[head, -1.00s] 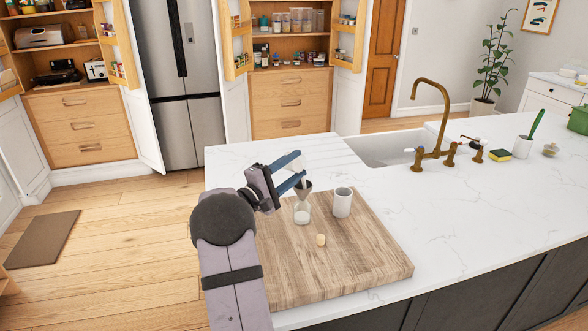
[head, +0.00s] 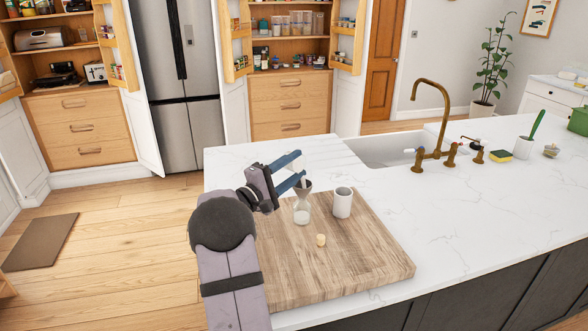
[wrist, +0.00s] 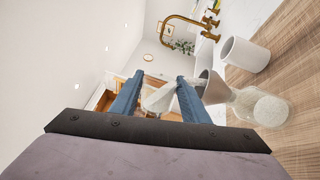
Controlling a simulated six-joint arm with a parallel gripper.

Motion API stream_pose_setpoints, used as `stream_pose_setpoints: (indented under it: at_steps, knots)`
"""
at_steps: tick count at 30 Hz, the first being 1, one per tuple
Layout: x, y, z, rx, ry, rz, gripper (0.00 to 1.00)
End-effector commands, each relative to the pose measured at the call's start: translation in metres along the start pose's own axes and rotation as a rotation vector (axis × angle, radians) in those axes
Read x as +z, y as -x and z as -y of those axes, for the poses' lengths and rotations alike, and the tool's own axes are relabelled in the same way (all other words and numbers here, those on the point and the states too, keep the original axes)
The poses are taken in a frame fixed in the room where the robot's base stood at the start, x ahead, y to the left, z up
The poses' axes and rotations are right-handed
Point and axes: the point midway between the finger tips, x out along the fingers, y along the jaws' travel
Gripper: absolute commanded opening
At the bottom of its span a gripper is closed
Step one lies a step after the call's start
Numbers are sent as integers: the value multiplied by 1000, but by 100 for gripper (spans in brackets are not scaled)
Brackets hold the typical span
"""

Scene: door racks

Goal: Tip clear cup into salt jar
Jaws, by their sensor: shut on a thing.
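My gripper (head: 292,172) is shut on the clear cup (wrist: 160,98), with one blue finger on each side of it. The cup is tipped, its mouth over the grey funnel (head: 303,186). In the head view the cup is mostly hidden by the fingers. The funnel sits in the mouth of the glass salt jar (head: 302,215), which stands upright on the wooden board (head: 370,264) with white grains inside. The funnel (wrist: 208,84) and jar (wrist: 264,108) also show at the right of the wrist view.
A white mug (head: 342,203) stands on the board just right of the jar. A small cork (head: 321,240) lies in front of them. The sink (head: 385,149) and brass tap (head: 432,115) are behind. The countertop right of the board is clear.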

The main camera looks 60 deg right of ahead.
Motion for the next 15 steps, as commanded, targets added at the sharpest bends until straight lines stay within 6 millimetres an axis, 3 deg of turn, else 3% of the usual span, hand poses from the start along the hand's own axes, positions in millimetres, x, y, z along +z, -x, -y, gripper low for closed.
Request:
stream_pose_setpoints:
  at_steps: [15]
  knots:
    - [0,0,1,1,-31,4,15]
